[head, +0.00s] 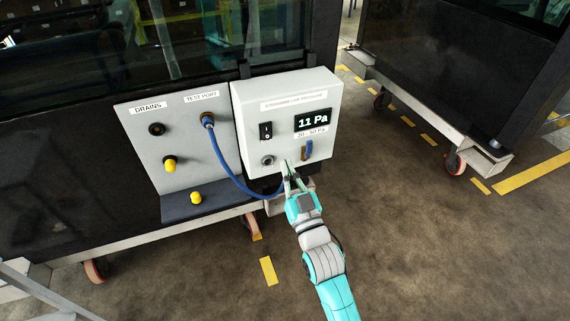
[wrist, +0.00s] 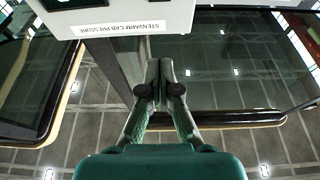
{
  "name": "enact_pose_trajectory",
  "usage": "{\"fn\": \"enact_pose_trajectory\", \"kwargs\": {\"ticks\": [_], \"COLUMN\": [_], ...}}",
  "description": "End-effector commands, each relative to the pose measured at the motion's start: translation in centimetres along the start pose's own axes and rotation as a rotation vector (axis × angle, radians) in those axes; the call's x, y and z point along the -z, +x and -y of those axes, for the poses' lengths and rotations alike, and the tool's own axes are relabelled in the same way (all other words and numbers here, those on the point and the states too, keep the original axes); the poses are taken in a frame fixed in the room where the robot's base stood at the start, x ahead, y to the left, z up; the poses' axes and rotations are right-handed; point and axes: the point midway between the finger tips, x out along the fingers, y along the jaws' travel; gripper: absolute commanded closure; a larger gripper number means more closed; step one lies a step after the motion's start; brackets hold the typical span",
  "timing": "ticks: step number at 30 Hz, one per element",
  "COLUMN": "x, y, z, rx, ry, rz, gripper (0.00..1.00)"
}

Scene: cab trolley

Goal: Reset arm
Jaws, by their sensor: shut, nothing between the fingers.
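My gripper (head: 290,168) is shut and empty, in front of the lower edge of the white pressure box (head: 243,120). I cannot tell whether it touches the box. In the wrist view its fingers (wrist: 159,72) are together, and the box (wrist: 150,18) shows upside down at the top.
Left of the box is a grey panel (head: 185,130) with a dark drain opening (head: 157,129) and a yellow cap (head: 170,164). Another yellow cap (head: 196,198) is on the ledge (head: 220,203) below. A second trolley (head: 440,70) stands at right. The floor between is clear.

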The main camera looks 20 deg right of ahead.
Motion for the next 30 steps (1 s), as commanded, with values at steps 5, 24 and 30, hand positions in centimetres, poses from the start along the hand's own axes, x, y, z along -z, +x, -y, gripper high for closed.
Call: {"fn": "enact_pose_trajectory", "kwargs": {"ticks": [5, 24, 30], "x": [0.0, -3.1, -4.6], "y": [0.0, -7.9, -15.4], "z": [0.0, 0.1, 0.1], "rx": [0.0, 0.001, 0.002], "ry": [0.0, 0.0, 0.0], "rz": [0.0, 0.093, 0.18], "gripper": [1.0, 1.0, 1.0]}}
